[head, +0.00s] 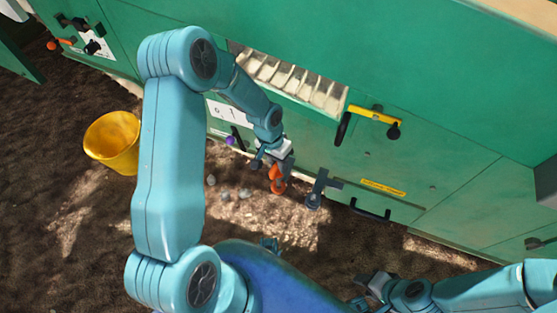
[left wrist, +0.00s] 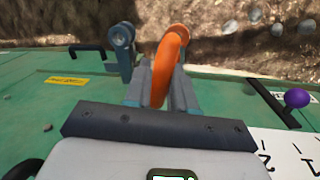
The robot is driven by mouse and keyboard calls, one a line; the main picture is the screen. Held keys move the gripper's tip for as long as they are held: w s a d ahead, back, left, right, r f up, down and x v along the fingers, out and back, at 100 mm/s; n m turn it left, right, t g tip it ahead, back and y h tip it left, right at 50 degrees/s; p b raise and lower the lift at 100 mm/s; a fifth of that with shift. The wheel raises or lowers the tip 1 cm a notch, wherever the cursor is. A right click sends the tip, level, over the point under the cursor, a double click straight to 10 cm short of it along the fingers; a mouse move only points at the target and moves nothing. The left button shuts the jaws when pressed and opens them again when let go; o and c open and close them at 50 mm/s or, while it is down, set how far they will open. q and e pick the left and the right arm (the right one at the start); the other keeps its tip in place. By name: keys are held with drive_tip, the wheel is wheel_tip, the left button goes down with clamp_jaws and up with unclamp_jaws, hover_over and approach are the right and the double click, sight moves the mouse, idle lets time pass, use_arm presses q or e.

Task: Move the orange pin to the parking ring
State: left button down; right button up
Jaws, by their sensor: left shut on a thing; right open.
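The orange pin (head: 277,178) hangs from my left gripper (head: 275,163), in front of the green machine's lower wall. In the left wrist view the pin's curved orange handle (left wrist: 170,52) stands between the fingers of my left gripper (left wrist: 160,92), which are shut on it. A grey bracket with a round end (head: 314,199), which looks like the parking ring, juts from the wall just right of the pin. It also shows left of the pin in the left wrist view (left wrist: 121,38); the two look apart. My right gripper (head: 372,285) is open at the bottom, away from both.
The green machine wall carries a yellow lever (head: 374,115), a black handle (head: 370,210) and a yellow label (head: 383,188). A purple knob (head: 230,141) is left of my gripper. A yellow bucket (head: 112,142) stands on brown soil. Several grey stones lie below the pin.

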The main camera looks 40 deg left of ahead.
sight(278, 174)
use_arm(q)
drive_tip(key=shift+a+b+x, duration=0.2)
drive_tip(key=shift+b+x, duration=0.35)
drive_tip(key=shift+x, duration=0.35)
drive_tip(key=shift+a+b+x, duration=0.15)
drive_tip(key=shift+b+x, duration=0.4)
drive_tip(key=shift+x, duration=0.3)
drive_tip(key=shift+a+f+b, duration=0.1)
drive_tip(key=shift+f+b, duration=1.75)
drive_tip(key=shift+f, duration=0.4)
drive_tip(key=c, duration=0.9)
unclamp_jaws()
drive_tip(key=shift+o, duration=0.2)
drive_tip(key=shift+r, duration=0.1)
drive_tip(key=p+v, duration=0.5)
drive_tip(key=v, duration=1.1)
drive_tip(key=shift+r, duration=0.1)
